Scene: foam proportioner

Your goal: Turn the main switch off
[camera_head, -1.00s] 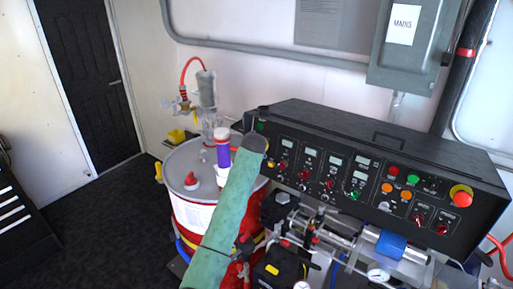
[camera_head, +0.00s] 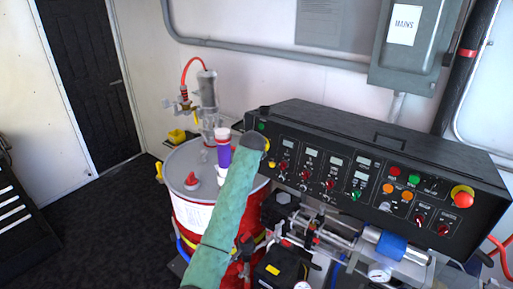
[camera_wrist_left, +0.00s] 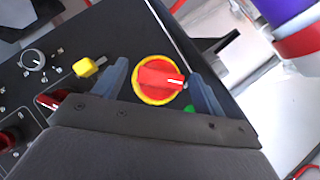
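The main switch (camera_wrist_left: 160,80) is a red rotary handle on a round yellow plate, seen in the left wrist view. A white mark on the handle points to the right of that picture. My left gripper (camera_wrist_left: 162,78) is open, with one finger on each side of the switch. I cannot tell whether the fingers touch it. In the head view, my left arm comes up from below to the left end of the black control panel (camera_head: 330,132), and its end hides the switch and the gripper fingers. My right gripper is not in view.
A green light (camera_wrist_left: 189,108) and a yellow knob (camera_wrist_left: 88,67) lie close to the switch. A red knob on yellow (camera_head: 462,196) sits at the panel's right end. A red drum (camera_head: 190,172) with a purple-banded cylinder (camera_head: 223,150) stands left of the panel. Pipework runs below it.

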